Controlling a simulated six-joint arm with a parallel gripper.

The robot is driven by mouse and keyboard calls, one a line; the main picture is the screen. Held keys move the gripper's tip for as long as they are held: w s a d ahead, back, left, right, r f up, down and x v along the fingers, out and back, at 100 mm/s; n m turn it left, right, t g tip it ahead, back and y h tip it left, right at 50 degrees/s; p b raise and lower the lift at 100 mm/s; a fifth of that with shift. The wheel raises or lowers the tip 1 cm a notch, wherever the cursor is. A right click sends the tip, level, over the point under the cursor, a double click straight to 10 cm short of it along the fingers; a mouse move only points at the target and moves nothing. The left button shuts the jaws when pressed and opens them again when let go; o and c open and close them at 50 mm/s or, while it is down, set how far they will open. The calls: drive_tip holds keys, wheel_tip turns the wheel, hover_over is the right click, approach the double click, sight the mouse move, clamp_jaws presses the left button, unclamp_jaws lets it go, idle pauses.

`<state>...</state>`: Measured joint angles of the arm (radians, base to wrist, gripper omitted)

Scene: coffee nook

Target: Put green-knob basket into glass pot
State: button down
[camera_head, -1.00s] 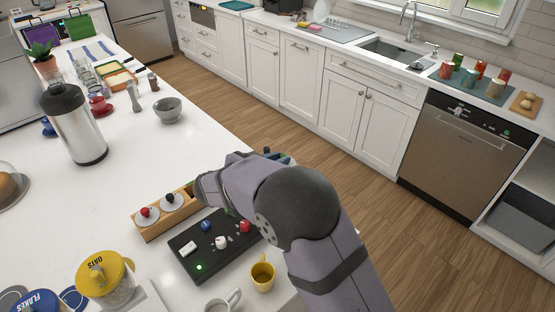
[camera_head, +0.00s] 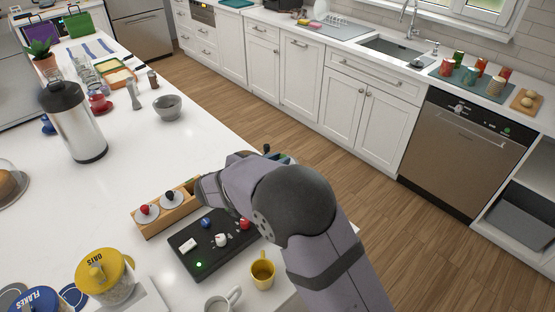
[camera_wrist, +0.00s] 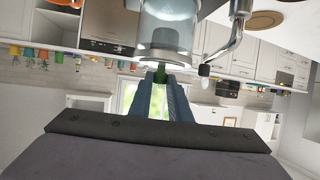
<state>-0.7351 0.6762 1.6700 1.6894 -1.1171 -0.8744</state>
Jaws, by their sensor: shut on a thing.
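My gripper (camera_wrist: 160,82) is shut on the green knob (camera_wrist: 160,73) of the green-knob basket in the wrist view, which looks upside down. A clear cylinder with a silver disc (camera_wrist: 165,56) lies just past the knob. I cannot tell how much of this is basket and how much glass pot. A curved metal part (camera_wrist: 238,30) stands beside the cylinder. In the head view my arm hides the gripper tips, the basket and most of that spot.
A wooden rack (camera_head: 150,231) holds red-knob (camera_head: 148,213) and black-knob lidded pieces. A black panel (camera_head: 185,233), a yellow mug (camera_head: 262,272), an oats jar (camera_head: 104,280) and a steel flask (camera_head: 78,125) stand on the white counter.

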drive_tip(key=c, duration=1.6)
unclamp_jaws()
drive_tip(key=shift+f, duration=0.1)
drive_tip(key=shift+o, duration=0.2)
drive_tip(key=b+v, duration=0.2)
drive_tip(key=v, duration=0.5)
drive_tip(key=shift+s, duration=0.1)
